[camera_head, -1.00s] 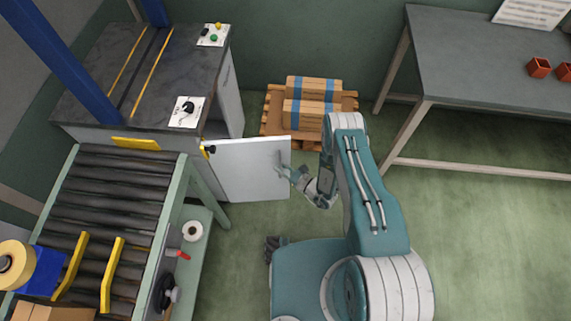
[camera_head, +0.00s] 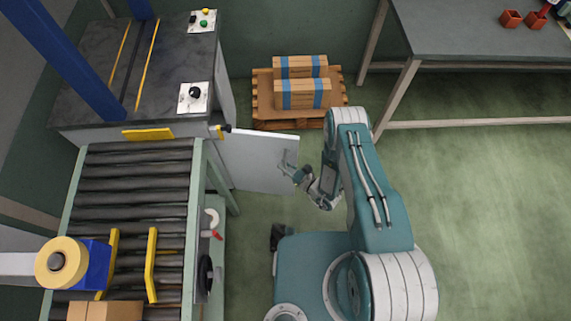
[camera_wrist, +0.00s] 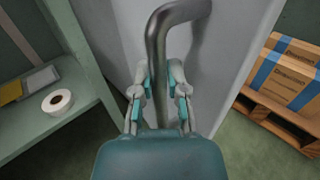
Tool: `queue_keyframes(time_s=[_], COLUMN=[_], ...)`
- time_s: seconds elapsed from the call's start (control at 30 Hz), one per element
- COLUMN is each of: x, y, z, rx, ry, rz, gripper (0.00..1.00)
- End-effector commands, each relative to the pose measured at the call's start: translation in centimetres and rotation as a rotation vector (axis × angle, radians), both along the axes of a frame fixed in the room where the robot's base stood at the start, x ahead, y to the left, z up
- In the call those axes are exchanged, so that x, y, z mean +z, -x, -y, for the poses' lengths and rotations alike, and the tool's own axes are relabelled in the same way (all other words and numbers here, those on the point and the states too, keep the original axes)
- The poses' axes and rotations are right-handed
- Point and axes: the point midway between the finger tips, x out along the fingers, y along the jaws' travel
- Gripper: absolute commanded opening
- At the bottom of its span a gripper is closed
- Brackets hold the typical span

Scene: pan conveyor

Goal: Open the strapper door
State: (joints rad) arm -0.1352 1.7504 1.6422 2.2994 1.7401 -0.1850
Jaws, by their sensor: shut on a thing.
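The strapper (camera_head: 190,50) is a dark-topped cabinet at the upper left of the head view. Its white door (camera_head: 255,160) stands swung out from the cabinet, its free edge to the right near my arm. In the wrist view the grey bar handle (camera_wrist: 158,50) rises between my fingers against the pale door panel (camera_wrist: 122,45). My gripper (camera_wrist: 160,85) is shut on this handle, one finger on each side. In the head view my gripper (camera_head: 287,168) is at the door's outer part. The cabinet's inside is hidden behind the door.
A roller conveyor (camera_head: 135,195) with yellow guides runs along the left. A shelf with a white tape roll (camera_wrist: 58,101) is beside it. A pallet (camera_head: 263,115) with cartons stands behind the door. A grey table (camera_head: 470,40) is at upper right; green floor is clear at right.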

Motion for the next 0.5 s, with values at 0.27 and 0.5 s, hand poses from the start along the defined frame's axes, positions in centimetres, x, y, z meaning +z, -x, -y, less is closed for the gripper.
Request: queue_keyframes(time_s=[0.27, 0.5], x=[0.10, 0.05], y=[-0.03, -0.03], z=[-0.10, 0.00], rx=[0.004, 0.001], ry=[-0.001, 0.000], rz=[0.003, 0.001], gripper=[0.41, 0.54])
